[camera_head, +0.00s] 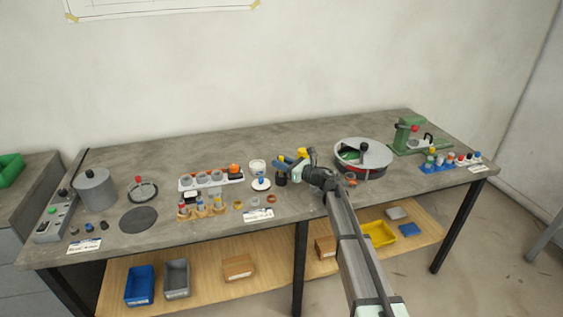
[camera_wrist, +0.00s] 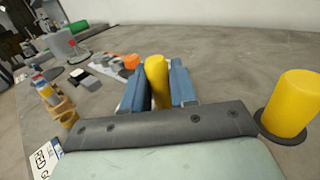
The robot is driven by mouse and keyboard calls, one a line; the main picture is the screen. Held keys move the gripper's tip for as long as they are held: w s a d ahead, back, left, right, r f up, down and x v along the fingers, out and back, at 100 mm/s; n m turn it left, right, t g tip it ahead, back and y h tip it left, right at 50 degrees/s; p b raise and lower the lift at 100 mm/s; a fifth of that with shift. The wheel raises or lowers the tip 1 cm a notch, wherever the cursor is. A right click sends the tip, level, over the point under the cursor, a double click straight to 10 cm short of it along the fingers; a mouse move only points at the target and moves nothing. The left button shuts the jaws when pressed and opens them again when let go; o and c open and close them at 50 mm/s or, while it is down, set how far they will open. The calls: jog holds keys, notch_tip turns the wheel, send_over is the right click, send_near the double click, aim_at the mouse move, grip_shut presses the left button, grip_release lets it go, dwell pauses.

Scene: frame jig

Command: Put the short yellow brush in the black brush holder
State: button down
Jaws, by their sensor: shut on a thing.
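My gripper (camera_head: 285,163) is over the middle of the bench with its blue fingers pointing left. In the wrist view its fingers (camera_wrist: 158,88) are shut on a yellow brush (camera_wrist: 157,80), whose rounded top shows between them. In the head view a bit of this yellow (camera_head: 280,158) shows at the fingertips. A black holder (camera_head: 281,179) stands just below the fingertips. I cannot tell whether the held brush's lower end is inside it. A second, thick yellow cylinder (camera_wrist: 290,103) stands on a dark round base to the right in the wrist view, apart from the fingers.
A large round drum (camera_head: 362,157) is close to the right of my arm. The back of the bench is clear.

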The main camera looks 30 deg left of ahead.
jog(key=shift+f, duration=0.4)
jog(key=c, duration=0.8)
grip_release()
jog(key=shift+o, duration=0.7)
jog(key=shift+r, duration=0.25)
jog(key=shift+r, duration=0.55)
jog(key=shift+r, duration=3.5)
